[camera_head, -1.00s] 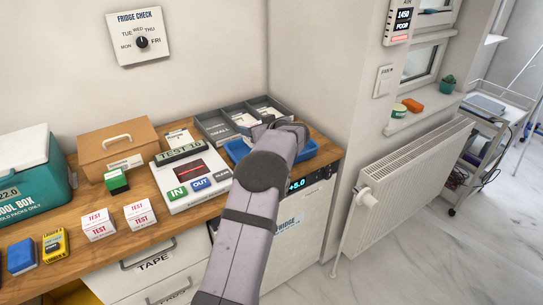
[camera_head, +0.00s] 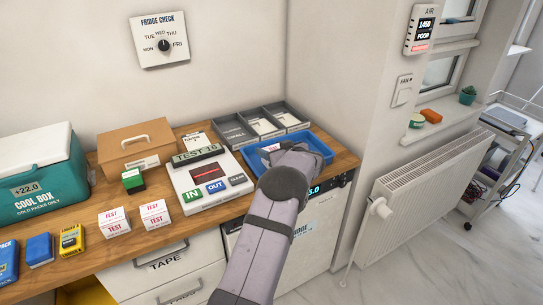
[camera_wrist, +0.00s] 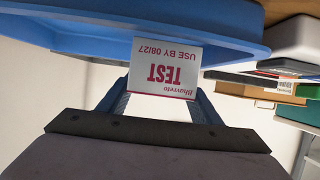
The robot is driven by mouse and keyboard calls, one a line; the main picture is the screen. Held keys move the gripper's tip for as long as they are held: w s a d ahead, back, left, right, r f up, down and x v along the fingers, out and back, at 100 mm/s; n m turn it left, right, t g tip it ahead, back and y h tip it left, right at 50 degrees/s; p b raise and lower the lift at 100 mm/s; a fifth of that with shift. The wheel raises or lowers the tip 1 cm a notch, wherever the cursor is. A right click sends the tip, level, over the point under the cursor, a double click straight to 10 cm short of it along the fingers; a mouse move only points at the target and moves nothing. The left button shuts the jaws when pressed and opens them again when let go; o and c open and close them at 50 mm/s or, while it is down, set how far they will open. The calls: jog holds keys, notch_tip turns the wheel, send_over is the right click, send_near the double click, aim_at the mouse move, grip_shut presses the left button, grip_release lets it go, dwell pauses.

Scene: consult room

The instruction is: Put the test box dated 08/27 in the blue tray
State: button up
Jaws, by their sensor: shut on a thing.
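The white test box (camera_wrist: 166,70) with red print reads "USE BY 08/27", upside down in the wrist view. My gripper (camera_wrist: 163,100) is shut on it, one finger on each side. In the head view my gripper (camera_head: 292,156) is over the blue tray (camera_head: 322,147), at the right end of the wooden counter, and hides part of it. A small piece of the held box (camera_head: 270,148) shows beside the gripper. The tray wall (camera_wrist: 220,22) is close behind the box in the wrist view; I cannot tell whether the box touches the tray.
Two other test boxes (camera_head: 114,222) (camera_head: 155,214) stand on the counter at the front. A tester with IN and OUT labels (camera_head: 205,180) is left of the tray. A grey divided organiser (camera_head: 262,122) is behind it. A wall (camera_head: 335,80) rises to the right.

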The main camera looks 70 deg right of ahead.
jog(key=shift+f, duration=1.45)
jog(key=shift+f, duration=0.2)
jog(key=o, duration=1.1)
jog(key=shift+r, duration=0.15)
jog(key=b+v, duration=0.2)
jog(key=v, duration=1)
